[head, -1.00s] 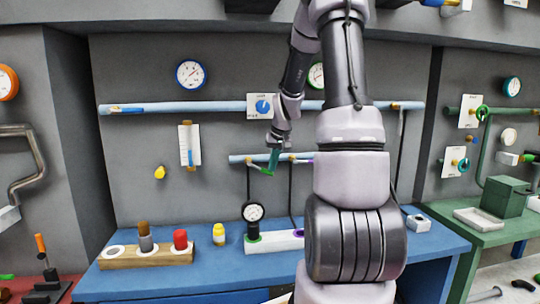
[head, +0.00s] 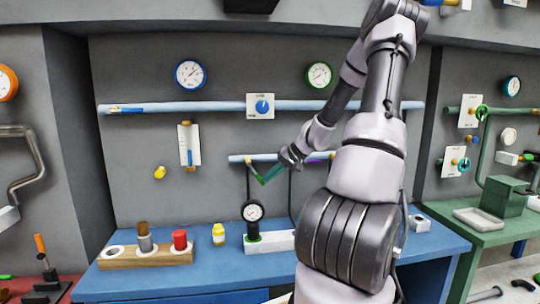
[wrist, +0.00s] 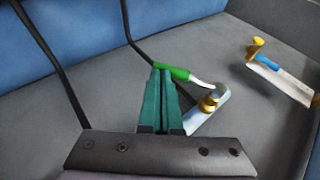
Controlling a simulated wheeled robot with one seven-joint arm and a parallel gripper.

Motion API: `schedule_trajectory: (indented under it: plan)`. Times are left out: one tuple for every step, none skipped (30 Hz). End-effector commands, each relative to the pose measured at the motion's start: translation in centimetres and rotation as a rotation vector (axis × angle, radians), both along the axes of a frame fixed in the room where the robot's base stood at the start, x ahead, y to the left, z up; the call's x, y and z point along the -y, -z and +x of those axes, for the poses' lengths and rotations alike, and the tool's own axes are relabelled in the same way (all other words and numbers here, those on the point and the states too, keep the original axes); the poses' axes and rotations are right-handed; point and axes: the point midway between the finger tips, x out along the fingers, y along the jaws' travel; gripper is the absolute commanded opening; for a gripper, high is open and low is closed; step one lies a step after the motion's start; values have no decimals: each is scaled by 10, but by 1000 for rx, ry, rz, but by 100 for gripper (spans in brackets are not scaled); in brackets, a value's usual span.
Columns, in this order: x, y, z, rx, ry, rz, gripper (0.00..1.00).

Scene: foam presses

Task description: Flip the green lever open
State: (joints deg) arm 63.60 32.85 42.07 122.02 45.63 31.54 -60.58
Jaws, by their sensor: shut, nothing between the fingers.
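The green lever (wrist: 175,72) has a bright green grip and a silver stem running to a brass valve (wrist: 208,103) on a short light-blue pipe (wrist: 212,117). In the head view the green lever (head: 258,178) slants down and right from the pipe's left end, at an angle to the pipe. My gripper (wrist: 164,73) has its teal fingers together with nothing between them. Its tips are right at the lever's grip end and look to touch it. In the head view my gripper (head: 264,180) comes from the right, pointing down-left at the lever.
A long upper pipe (head: 200,107) with a blue-knob plate (head: 260,106) crosses the wall above. Dark vertical lines hang near the lever. A black gauge (head: 253,213) stands below on the blue bench (head: 220,272), beside a yellow bottle (head: 219,235) and a wooden rack (head: 125,260).

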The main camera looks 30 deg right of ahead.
Motion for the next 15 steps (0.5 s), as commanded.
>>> schedule_trajectory:
  plan:
    - [0, 4, 0, 14, 5, 66, 0]
    - [-1, 5, 0, 25, 5, 102, 0]
    - [-3, 6, 1, 34, 1, 123, 0]
    - [-5, 7, 1, 37, 0, 139, 0]
    - [-5, 8, 2, 43, 0, 156, 0]
    - [-7, 10, 2, 49, 0, 181, 0]
    - [-8, 11, 2, 55, 0, 199, 0]
    - [-9, 13, 2, 61, 0, 220, 0]
    - [-10, 15, 3, 68, 1, 248, 0]
    - [-11, 16, 3, 76, 0, 272, 0]
    - [-13, 18, 4, 82, 1, 296, 0]
    - [-15, 20, 4, 91, 1, 328, 0]
    - [-16, 21, 5, 98, 1, 351, 0]
    - [-17, 22, 5, 105, 1, 373, 0]
    - [-18, 24, 5, 113, 0, 400, 0]
